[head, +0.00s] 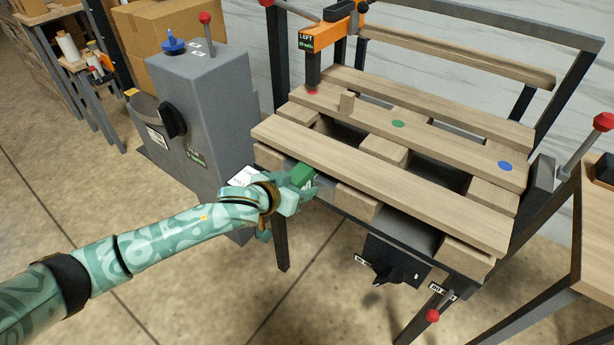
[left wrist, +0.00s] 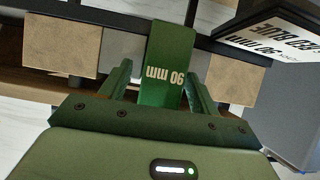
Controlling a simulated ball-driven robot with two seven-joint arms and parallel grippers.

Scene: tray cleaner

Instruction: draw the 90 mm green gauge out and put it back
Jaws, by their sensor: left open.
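The green gauge (head: 302,175) sits at the front left of the wooden pallet (head: 385,167), at the opening below its front top board. In the left wrist view the green gauge (left wrist: 168,55) shows its white "90 mm" print, upside down. My left gripper (head: 301,191) is at the gauge. In the left wrist view my left gripper (left wrist: 160,84) is open, with one finger on each side of the gauge. I cannot tell whether either finger touches it. The gauge's far end is hidden. My right gripper is out of view.
A label plate (left wrist: 268,42) reading "90 mm" is close beside the gauge. A grey cabinet (head: 205,110) with a black knob stands left of the pallet. An orange "LEFT" arm (head: 328,35) rises behind. A black control box (head: 395,262) hangs below the pallet's front.

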